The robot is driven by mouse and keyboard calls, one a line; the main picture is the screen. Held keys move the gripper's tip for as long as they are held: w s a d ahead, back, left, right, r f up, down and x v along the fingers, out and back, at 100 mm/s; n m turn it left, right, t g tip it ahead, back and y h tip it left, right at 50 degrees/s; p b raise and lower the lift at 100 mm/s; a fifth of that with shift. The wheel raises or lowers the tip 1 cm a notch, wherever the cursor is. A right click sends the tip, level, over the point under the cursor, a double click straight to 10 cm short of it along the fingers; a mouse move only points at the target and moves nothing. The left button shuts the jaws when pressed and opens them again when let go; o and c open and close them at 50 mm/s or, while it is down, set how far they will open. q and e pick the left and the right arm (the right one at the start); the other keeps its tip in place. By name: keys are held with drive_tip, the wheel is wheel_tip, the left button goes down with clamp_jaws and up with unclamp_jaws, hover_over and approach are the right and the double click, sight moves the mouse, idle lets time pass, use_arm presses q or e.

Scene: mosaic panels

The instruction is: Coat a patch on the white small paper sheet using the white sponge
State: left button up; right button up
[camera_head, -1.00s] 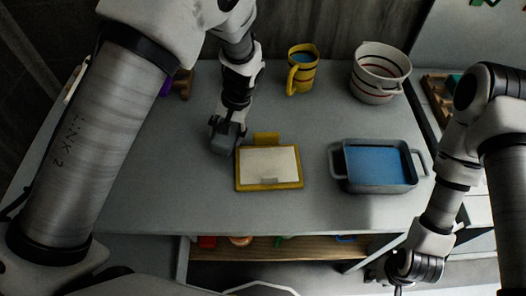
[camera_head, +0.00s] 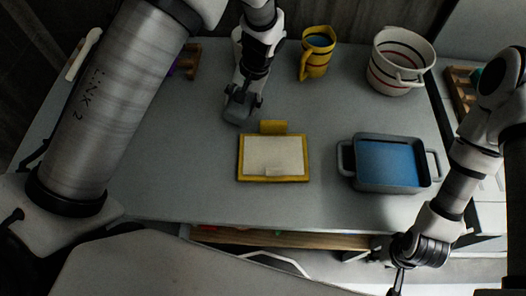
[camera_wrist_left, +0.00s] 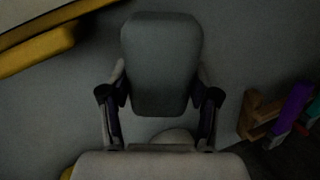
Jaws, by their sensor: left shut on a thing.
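The white paper sheet (camera_head: 272,152) lies in a yellow-edged board (camera_head: 239,166) with a yellow tab at its back, near the middle of the table. A small greyish piece shows at the sheet's front edge. My left gripper (camera_head: 240,106) is just behind and left of the board. It is shut on a block, which I take for the white sponge; it looks grey in the dim light and fills the space between the fingers in the left wrist view (camera_wrist_left: 162,62). My right gripper (camera_head: 397,283) hangs low at the bottom edge, partly cut off, its jaws unclear.
A grey two-handled tray (camera_head: 345,160) with a blue surface inside stands right of the board. A yellow mug (camera_head: 316,62) and a striped white bucket (camera_head: 387,77) stand at the back. Wooden pieces (camera_wrist_left: 262,115) lie right in the left wrist view.

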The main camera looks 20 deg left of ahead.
use_arm(q)
drive_tip(key=shift+r, duration=0.15)
use_arm(e)
drive_tip(key=shift+w+r, duration=0.15)
drive_tip(key=shift+w, duration=0.2)
